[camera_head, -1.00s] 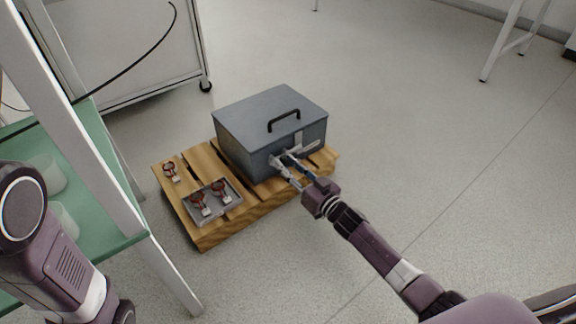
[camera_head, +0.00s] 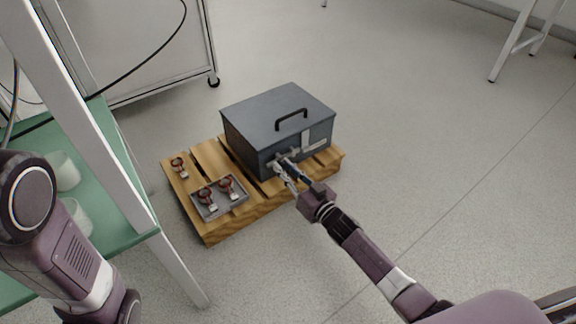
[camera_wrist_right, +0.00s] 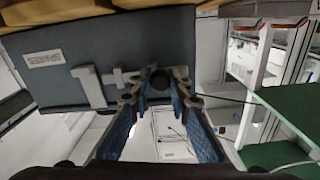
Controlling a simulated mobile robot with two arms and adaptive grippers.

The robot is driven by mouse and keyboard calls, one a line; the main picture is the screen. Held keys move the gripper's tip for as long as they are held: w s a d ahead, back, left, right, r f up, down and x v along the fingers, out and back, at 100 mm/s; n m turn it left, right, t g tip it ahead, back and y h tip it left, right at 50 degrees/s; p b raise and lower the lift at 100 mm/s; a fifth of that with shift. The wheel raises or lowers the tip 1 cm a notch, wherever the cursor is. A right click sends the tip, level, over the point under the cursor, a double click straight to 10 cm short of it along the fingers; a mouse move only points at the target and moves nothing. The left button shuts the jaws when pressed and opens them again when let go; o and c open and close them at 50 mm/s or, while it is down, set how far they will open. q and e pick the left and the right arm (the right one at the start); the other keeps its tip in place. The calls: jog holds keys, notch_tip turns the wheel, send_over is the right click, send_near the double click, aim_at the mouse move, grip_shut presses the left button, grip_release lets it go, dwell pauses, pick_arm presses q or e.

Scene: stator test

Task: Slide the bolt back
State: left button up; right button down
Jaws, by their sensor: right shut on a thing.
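A grey lidded metal box (camera_head: 278,112) with a black top handle sits on a wooden pallet. A pale bolt and hasp plate (camera_head: 307,141) are on its front face; the bolt parts also show in the right wrist view (camera_wrist_right: 92,86). My right gripper (camera_head: 283,164) is at the left part of that front face. In the right wrist view its blue-padded fingers close around a dark round knob (camera_wrist_right: 159,84) of the bolt. The fingers hide part of the bolt in the head view. My left arm shows at the left edge, its gripper out of frame.
The wooden pallet (camera_head: 222,224) carries a grey tray (camera_head: 238,203) with two small red-and-silver items and a third item (camera_head: 179,167) beside it. A green-shelved rack (camera_head: 120,215) stands at left. Floor to the right is clear.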

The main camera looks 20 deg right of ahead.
jog(key=c, duration=1.8)
grip_release()
jog(key=shift+a, duration=0.1)
jog(key=shift+o, duration=0.2)
jog(key=v, duration=1.2)
